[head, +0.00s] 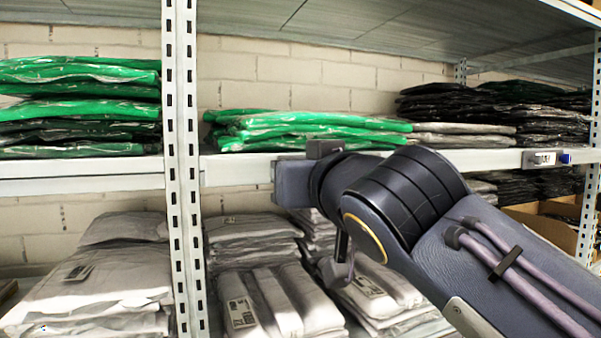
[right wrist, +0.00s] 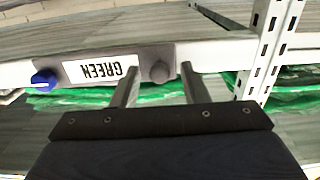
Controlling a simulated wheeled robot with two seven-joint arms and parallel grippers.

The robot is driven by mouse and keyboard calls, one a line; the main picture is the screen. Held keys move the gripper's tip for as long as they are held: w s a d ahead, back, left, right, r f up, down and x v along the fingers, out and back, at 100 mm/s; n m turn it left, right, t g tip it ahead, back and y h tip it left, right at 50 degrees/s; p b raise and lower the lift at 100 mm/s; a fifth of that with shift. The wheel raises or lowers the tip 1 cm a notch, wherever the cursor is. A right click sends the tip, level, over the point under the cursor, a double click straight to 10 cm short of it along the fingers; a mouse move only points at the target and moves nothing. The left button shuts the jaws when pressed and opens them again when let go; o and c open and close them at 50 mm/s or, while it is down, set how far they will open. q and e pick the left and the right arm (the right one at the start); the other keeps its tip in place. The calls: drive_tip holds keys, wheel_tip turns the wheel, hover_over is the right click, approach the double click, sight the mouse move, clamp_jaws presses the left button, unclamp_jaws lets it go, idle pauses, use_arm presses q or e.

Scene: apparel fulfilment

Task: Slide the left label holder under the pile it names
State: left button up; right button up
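The left label holder (right wrist: 100,72) shows in the right wrist view as a grey strip on the pale shelf rail, its white label reading "GREEN" upside down. In the head view my right arm hides this holder. The green pile (head: 300,128) of bagged garments lies on the shelf above the rail. My left gripper is not in view.
Another label holder (head: 540,159) with a blue knob sits farther right on the rail (head: 240,172); its text is too small to read. Black bags (head: 500,105) and grey bags (head: 465,134) lie right of the green pile. A perforated upright (head: 183,200) stands left.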

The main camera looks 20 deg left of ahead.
drive_tip(key=b+v, duration=0.2)
drive_tip(key=v, duration=0.5)
drive_tip(key=shift+s+d, duration=0.25)
drive_tip(key=shift+s, duration=0.05)
